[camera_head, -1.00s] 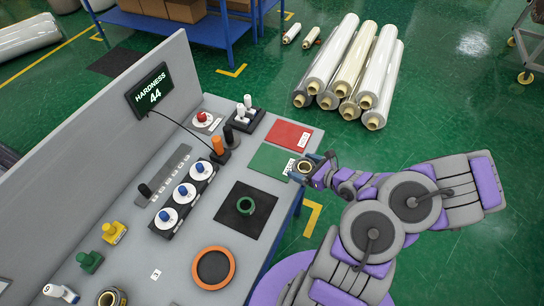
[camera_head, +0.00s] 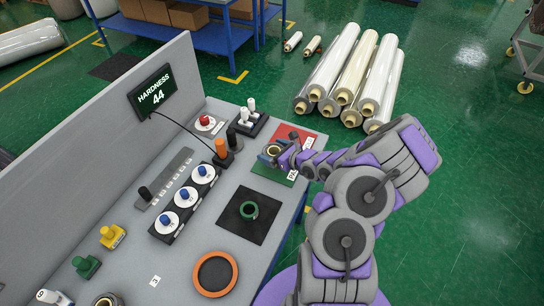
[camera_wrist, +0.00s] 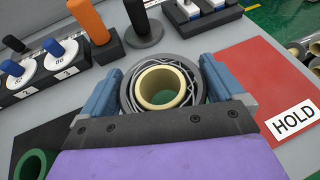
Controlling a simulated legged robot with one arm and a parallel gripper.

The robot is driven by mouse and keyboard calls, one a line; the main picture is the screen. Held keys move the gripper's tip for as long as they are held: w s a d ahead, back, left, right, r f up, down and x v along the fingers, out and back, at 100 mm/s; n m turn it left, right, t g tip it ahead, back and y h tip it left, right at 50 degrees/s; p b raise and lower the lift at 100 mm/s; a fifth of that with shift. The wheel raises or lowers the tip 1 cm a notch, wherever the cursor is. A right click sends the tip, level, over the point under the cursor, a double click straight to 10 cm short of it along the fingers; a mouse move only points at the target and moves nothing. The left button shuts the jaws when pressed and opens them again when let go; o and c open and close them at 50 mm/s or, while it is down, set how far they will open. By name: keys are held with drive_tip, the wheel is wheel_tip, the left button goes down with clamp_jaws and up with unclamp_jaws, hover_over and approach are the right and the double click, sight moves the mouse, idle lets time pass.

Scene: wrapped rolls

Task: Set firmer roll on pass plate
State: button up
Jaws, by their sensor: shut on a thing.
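My gripper (camera_head: 273,152) is shut on a small wrapped roll (camera_wrist: 187,73) with a cream core and dark patterned wrap. In the wrist view, blue fingers clasp it from both sides and it looks upright. I cannot tell whether the roll touches the surface. A second roll (camera_head: 106,300) with a pale core is cut off at the bottom left. The screen (camera_head: 154,92) reads HARDNESS 44.
The red HOLD plate (camera_wrist: 265,85) lies beside the green one. An orange-handled tool (camera_head: 222,150), a dark knob and white-handled items stand close behind my gripper. A green ring (camera_head: 249,210) sits on a black pad; an orange-rimmed disc (camera_head: 215,273) lies nearer.

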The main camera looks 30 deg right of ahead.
sight(272, 156)
drive_tip(key=shift+w+a, duration=0.2)
drive_tip(key=shift+w+f, duration=0.2)
drive_tip(key=shift+f, duration=0.05)
drive_tip(key=f, duration=0.1)
drive_tip(key=f+b, duration=0.1)
drive_tip(key=shift+d+f, duration=0.2)
drive_tip(key=shift+f, duration=0.2)
drive_tip(key=shift+d+f, duration=0.15)
drive_tip(key=shift+f, duration=0.1)
drive_tip(key=shift+r, duration=0.1)
drive_tip(key=o, duration=0.8)
drive_tip(key=shift+o, duration=0.2)
